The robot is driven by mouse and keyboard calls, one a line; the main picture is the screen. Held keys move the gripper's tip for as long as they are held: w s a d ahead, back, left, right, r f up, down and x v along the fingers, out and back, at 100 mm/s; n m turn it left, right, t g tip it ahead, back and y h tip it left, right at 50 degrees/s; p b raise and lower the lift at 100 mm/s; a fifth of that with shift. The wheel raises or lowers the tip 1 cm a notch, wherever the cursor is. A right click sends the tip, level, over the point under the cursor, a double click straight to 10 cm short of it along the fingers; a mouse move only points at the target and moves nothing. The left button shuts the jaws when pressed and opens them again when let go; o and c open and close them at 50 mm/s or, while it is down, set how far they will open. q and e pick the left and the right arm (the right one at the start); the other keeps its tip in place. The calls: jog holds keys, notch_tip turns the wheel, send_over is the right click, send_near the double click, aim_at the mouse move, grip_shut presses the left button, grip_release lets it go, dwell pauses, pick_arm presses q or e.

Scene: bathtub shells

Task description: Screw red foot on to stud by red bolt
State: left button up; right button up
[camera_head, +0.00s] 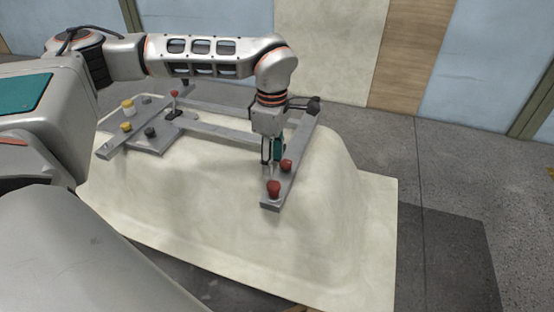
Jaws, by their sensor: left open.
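Two red pieces stand on the grey metal bar at the right end of the upturned cream tub shell. The nearer red piece (273,189) sits by the bar's front end. The other red piece (286,165) is a little farther back on the same bar (299,150). I cannot tell at this size which is the foot and which the bolt, and no bare stud is clear. My left gripper (268,170) points down, open, just behind the nearer red piece and left of the farther one. Contact with either cannot be made out. My right gripper is not in view.
The cream shell (220,205) carries a grey frame. Its left bar holds yellow pieces (126,127) and dark grey pieces (149,132). A small red-topped part (174,94) stands behind. A dark knob (314,105) is at the right bar's far end. Floor to the right is clear.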

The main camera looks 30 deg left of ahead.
aim_at(274, 185)
pick_arm(q)
notch_tip(274, 185, down, 6)
jog(key=b, duration=0.4)
jog(key=shift+r, duration=0.2)
jog(key=shift+f+b, duration=0.3)
jog(key=shift+f, duration=0.65)
jog(key=shift+r+p, duration=0.1)
jog(key=shift+p, duration=0.2)
jog(key=shift+p, duration=0.45)
dwell(0.4)
jog(key=shift+d, duration=0.1)
jog(key=c, duration=1.1)
